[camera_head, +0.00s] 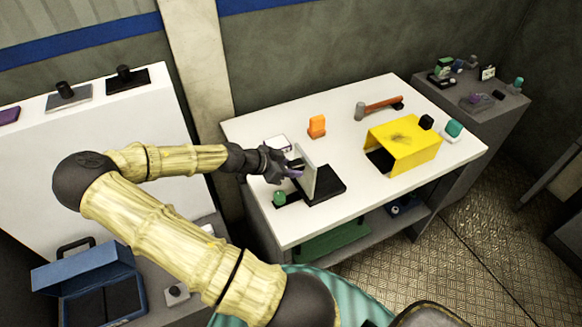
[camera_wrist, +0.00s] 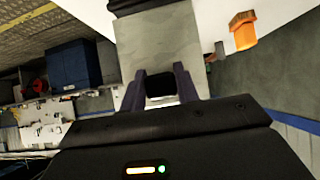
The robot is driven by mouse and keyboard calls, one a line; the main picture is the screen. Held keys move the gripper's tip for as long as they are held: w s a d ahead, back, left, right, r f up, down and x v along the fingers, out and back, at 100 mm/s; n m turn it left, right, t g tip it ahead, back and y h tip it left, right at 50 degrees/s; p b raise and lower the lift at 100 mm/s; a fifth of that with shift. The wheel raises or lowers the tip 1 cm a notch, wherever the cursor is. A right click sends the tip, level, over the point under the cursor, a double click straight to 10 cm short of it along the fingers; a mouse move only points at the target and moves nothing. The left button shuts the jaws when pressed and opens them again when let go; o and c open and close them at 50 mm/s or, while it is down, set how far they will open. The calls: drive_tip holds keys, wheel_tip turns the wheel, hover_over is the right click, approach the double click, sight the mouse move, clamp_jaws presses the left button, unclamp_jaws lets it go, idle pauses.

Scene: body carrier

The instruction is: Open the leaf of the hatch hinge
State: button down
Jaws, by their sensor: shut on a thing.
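The hatch hinge has a black base plate (camera_head: 325,187) on the white table and a grey leaf (camera_head: 309,172). The leaf stands up steeply from the base, close to upright. My gripper (camera_head: 295,171) is at the left face of the leaf, its purple fingers touching or nearly touching it. In the wrist view the grey leaf (camera_wrist: 160,45) fills the middle behind the fingers. My gripper (camera_wrist: 161,78) is shut there on a small dark part of the leaf (camera_wrist: 160,88), which looks like its knob. The hinge line is mostly hidden.
On the white table (camera_head: 260,130) stand an orange block (camera_head: 317,126), a hammer (camera_head: 380,107) and a yellow bent cover (camera_head: 405,143). A green piece (camera_head: 279,198) is close to the hinge's left side. The table's front right is clear.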

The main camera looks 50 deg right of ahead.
drive_tip(key=shift+a+f, duration=0.1)
drive_tip(key=shift+f, duration=0.05)
drive_tip(key=c, duration=1)
unclamp_jaws()
drive_tip(key=shift+c, duration=0.2)
drive_tip(key=b+v, duration=0.1)
drive_tip(key=v, duration=1.6)
drive_tip(key=shift+a+b, duration=0.15)
drive_tip(key=shift+b, duration=0.2)
drive_tip(key=shift+w, duration=0.1)
